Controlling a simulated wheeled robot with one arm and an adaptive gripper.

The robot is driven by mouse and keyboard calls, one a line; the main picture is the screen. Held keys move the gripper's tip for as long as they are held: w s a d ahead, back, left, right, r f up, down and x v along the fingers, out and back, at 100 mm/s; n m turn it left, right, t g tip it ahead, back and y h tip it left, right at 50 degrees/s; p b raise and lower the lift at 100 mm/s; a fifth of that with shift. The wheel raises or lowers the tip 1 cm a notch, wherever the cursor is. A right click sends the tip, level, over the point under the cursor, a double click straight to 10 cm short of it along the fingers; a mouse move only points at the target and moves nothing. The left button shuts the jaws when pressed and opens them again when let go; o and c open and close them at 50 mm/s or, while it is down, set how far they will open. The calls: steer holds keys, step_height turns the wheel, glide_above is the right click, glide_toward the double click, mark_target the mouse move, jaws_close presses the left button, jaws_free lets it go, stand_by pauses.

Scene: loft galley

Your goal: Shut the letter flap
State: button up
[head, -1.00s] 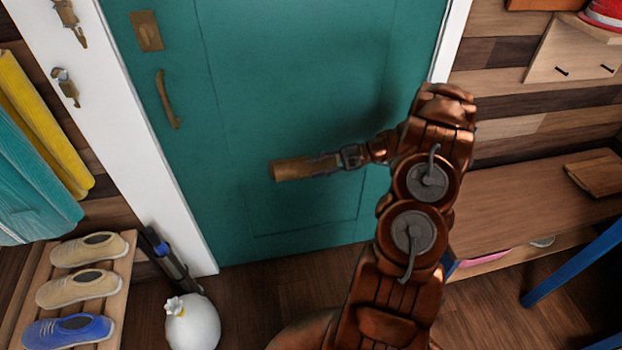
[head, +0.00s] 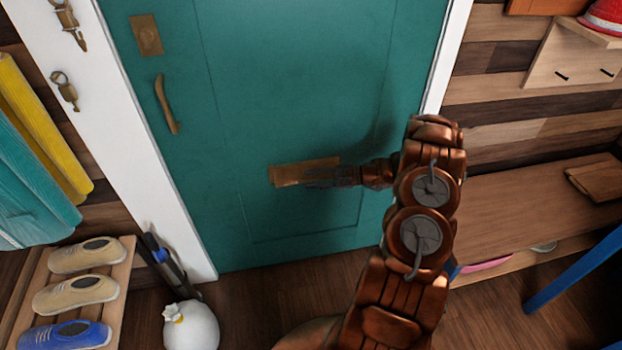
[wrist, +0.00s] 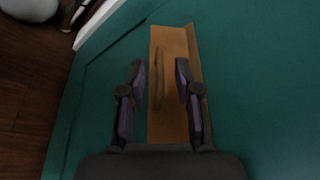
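The brass letter flap (head: 290,174) is on the teal door (head: 270,90), at mid-height in the head view. In the wrist view the flap (wrist: 168,60) is a long brass panel with a narrow angled strip along its right side. How far it stands out from the door is hard to tell. My gripper (head: 322,178) is in front of the flap's right part and hides some of it. In the wrist view my gripper (wrist: 161,80) is open, its dark fingers apart with the brass panel showing between them. I see nothing held; contact with the flap cannot be told.
A brass pull handle (head: 165,104) is higher on the door. A shoe rack (head: 112,290), a white round object (head: 190,328) and a dark upright object (head: 170,262) stand at lower left. A wooden bench (head: 530,220) is on the right. Floor near the door is partly clear.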

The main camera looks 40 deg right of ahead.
steer(key=shift+w+a+f, duration=0.1)
steer(key=shift+w+a, duration=0.2)
steer(key=shift+a, duration=0.05)
jaws_close()
